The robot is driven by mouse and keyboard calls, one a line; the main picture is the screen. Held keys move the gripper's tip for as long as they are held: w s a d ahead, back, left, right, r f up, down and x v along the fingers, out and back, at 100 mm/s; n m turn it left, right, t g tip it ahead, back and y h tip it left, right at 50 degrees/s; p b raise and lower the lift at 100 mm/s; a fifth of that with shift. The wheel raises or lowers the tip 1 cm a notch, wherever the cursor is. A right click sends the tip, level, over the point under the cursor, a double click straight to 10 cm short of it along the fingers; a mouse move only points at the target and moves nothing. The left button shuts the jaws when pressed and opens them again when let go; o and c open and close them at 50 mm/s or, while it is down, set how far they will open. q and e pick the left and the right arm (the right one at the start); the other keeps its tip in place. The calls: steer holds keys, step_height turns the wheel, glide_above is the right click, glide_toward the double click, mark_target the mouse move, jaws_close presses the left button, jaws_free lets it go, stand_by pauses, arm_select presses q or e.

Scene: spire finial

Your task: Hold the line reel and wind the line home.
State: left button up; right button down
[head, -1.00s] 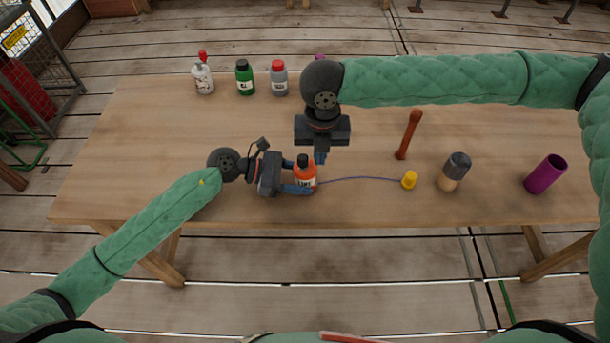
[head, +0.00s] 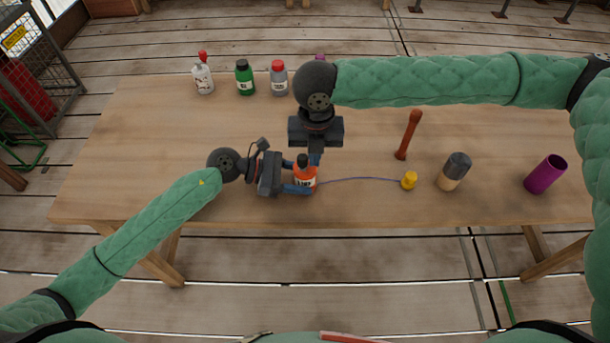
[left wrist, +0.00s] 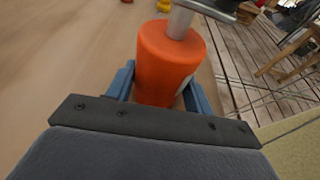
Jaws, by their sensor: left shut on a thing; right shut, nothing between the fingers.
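The line reel is an orange bottle-shaped body (head: 305,181) with a dark top, upright near the front of the table. My left gripper (head: 300,188) is shut on it from the left; the left wrist view shows the orange body (left wrist: 168,62) between the blue fingers. A thin blue line (head: 355,179) runs from the reel to a small yellow piece (head: 409,180) lying to the right. My right gripper (head: 316,158) is shut and empty, pointing down just above and beside the reel's top. Whether it touches the top cannot be told.
A white bottle with a red top (head: 203,75), a green bottle (head: 244,78) and a grey bottle with a red cap (head: 279,78) stand at the back of the table (head: 130,150). A brown pestle-like tool (head: 408,134), a dark-capped jar (head: 454,171) and a purple cup (head: 545,174) are on the right.

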mark_target(296, 162)
steer(key=shift+s+a, duration=0.55)
steer(key=shift+a, duration=0.35)
stand_by(0.8)
steer(key=shift+w+a, duration=0.15)
steer(key=shift+a, duration=0.35)
steer(key=shift+w+a, duration=0.15)
steer(key=shift+a, duration=0.35)
stand_by(1.4)
steer(key=shift+w+a, duration=0.5)
steer(key=shift+w, duration=0.35)
stand_by(0.9)
steer(key=shift+w, duration=0.45)
stand_by(0.4)
steer(key=shift+w+d, duration=0.2)
steer(key=shift+w, duration=0.25)
stand_by(0.6)
steer(key=shift+a, duration=0.15)
